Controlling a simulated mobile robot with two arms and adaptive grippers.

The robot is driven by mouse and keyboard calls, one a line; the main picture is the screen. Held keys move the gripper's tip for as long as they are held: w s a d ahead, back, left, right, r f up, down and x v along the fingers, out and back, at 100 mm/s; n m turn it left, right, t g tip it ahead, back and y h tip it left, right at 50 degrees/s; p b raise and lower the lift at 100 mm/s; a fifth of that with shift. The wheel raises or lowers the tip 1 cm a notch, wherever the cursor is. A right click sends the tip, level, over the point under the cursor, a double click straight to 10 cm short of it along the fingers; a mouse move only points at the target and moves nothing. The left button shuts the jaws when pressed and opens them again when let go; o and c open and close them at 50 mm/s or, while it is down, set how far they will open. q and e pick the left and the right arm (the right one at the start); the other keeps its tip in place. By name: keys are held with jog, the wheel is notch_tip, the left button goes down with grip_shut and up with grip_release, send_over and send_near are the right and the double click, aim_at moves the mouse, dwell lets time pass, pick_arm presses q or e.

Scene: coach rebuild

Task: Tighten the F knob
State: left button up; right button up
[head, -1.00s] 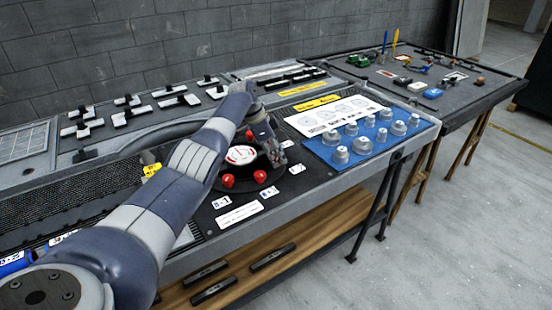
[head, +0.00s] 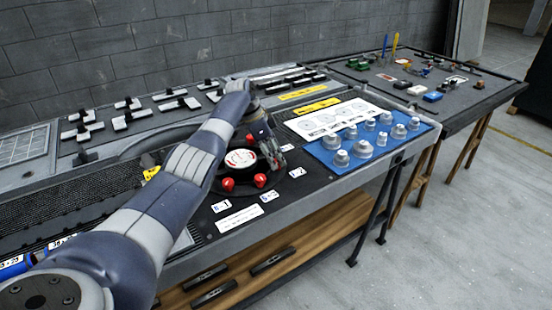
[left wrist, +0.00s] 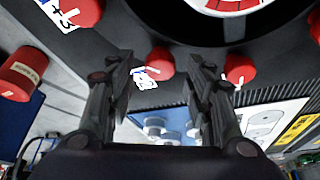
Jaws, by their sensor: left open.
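A round white-and-red gauge (head: 240,158) sits in a dark panel on the near bench, with red knobs around it. Two knobs show clearly at its front, one on the left (head: 227,184) and one on the right (head: 260,180). My left gripper (head: 280,158) is over the gauge's right side and hides part of it. In the left wrist view the gripper (left wrist: 163,72) is open, and a red knob (left wrist: 159,62) shows between its fingertips, beyond them. I cannot tell whether they touch it. A small label beside that knob is not readable, so I cannot tell which knob is F. My right gripper is not in view.
A blue mat (head: 375,150) with several grey knobs lies right of the gauge, beside a white printed sheet (head: 335,117). Black-handled parts line the bench's back. A second table (head: 470,100) with small tools stands at the far right.

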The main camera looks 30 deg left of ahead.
pick_arm(q)
jog(key=v, duration=1)
jog(key=shift+s+a+r, duration=0.1)
